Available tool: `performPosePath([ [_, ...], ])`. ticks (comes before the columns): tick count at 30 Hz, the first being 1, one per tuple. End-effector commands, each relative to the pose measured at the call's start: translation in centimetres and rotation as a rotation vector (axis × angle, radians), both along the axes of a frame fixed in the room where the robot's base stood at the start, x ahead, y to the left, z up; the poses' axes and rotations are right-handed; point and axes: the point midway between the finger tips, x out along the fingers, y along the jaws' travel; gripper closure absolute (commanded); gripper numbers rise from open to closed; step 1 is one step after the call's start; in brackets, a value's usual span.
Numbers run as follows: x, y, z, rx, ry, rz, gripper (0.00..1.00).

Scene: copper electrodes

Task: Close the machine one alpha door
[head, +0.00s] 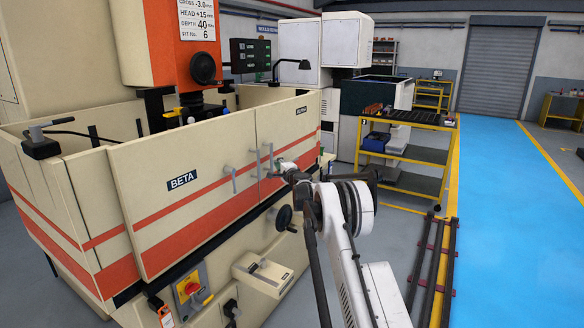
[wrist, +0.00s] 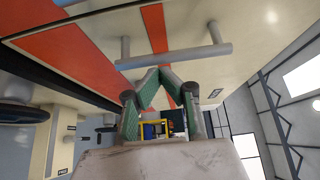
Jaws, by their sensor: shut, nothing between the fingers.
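The alpha door (head: 289,121) is the cream panel with red stripes marked ALPHA on the machine's front right. It stands beside the wider beta door (head: 150,205), and the two meet at a vertical seam with no clear gap in the head view. Upright grey bar handles (head: 258,163) stand out near the seam. My gripper (head: 282,166) is at the alpha door's face, just right of the handles. In the wrist view, my gripper (wrist: 160,71) is shut and empty, its tips close to a grey bar handle (wrist: 178,57). I cannot tell whether they touch.
A black handwheel (head: 284,217) and a control box with a red knob (head: 190,288) sit below the doors. A yellow-framed trolley (head: 405,154) stands behind my arm. Dark rails (head: 434,265) lie on the floor at right. The blue aisle (head: 515,220) is clear.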

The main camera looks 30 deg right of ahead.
Motion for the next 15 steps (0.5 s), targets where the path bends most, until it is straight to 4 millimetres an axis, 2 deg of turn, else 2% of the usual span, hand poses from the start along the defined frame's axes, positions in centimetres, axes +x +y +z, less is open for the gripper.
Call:
performPosePath([
  [8, -0.8, -0.6, 0.0, 0.0, 0.0, -0.001, 1.0],
  [15, -3.8, -2.1, 0.0, 0.001, 0.0, 0.003, 1.0],
])
